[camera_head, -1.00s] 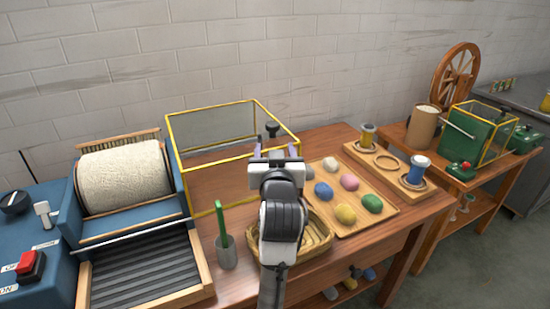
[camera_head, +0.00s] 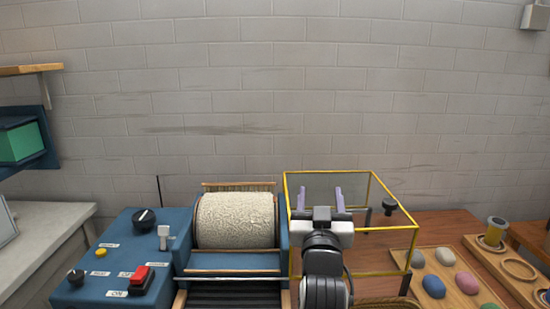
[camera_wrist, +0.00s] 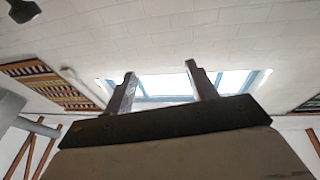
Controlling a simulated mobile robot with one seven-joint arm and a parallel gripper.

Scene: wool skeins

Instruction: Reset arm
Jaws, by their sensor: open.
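My gripper (camera_head: 320,200) is raised in front of the yellow-edged glass box in the head view, its two fingers pointing up and away and spread apart. Nothing is between the fingers. In the wrist view my gripper (camera_wrist: 160,85) is also open and empty, with a pale wall, a bright window and a striped woven hanging (camera_wrist: 48,82) beyond it.
A blue carding machine (camera_head: 235,262) with a wool-covered drum (camera_head: 236,220) stands left of my arm, with a control box (camera_head: 115,245) beside it. The yellow-framed box (camera_head: 378,272) is close behind my gripper. A wooden tray (camera_head: 425,290) of coloured skeins lies to the right.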

